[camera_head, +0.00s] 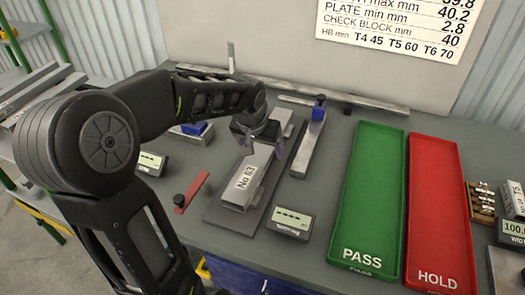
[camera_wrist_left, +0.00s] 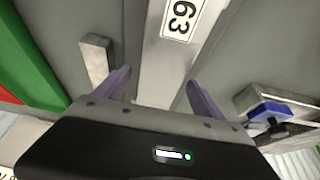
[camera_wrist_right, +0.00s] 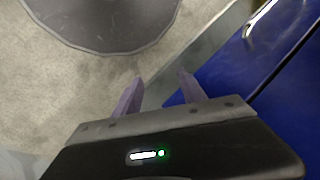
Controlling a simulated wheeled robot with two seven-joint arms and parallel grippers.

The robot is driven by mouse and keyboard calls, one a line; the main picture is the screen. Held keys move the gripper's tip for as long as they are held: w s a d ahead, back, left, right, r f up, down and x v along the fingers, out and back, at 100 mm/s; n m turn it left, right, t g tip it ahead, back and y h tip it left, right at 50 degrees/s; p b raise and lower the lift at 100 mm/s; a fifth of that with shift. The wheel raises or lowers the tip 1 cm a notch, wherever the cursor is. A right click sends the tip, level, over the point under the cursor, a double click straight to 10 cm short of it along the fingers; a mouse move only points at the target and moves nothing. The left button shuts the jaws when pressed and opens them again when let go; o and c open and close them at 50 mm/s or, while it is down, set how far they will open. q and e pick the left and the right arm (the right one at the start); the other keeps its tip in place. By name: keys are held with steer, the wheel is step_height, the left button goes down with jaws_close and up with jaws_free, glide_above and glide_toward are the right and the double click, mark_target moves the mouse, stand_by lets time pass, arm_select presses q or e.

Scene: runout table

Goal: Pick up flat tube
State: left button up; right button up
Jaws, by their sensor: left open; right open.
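A pale metal bar or tube with a "No 63" label (camera_head: 243,184) lies lengthwise on a dark grey plate (camera_head: 229,216); I take it as the flat tube. It also shows in the left wrist view (camera_wrist_left: 172,60). My left gripper (camera_head: 262,140) is above the far part of this piece. In the left wrist view its open fingers (camera_wrist_left: 158,76) are on either side of the piece, with gaps; I cannot tell how far above it they are. My right gripper (camera_wrist_right: 160,76) is open and empty, away from the table top, and not in the head view.
A green PASS tray (camera_head: 366,190) and a red HOLD tray (camera_head: 437,215) lie at right. A metal bar with a blue block (camera_head: 309,142) is just right of the plate. A small display (camera_head: 289,222) and a red tool (camera_head: 191,192) are nearby. The right wrist view shows floor and a blue surface (camera_wrist_right: 232,60).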

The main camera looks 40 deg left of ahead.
arm_select(q)
steer(key=shift+c, duration=0.2)
jaws_close()
stand_by(0.8)
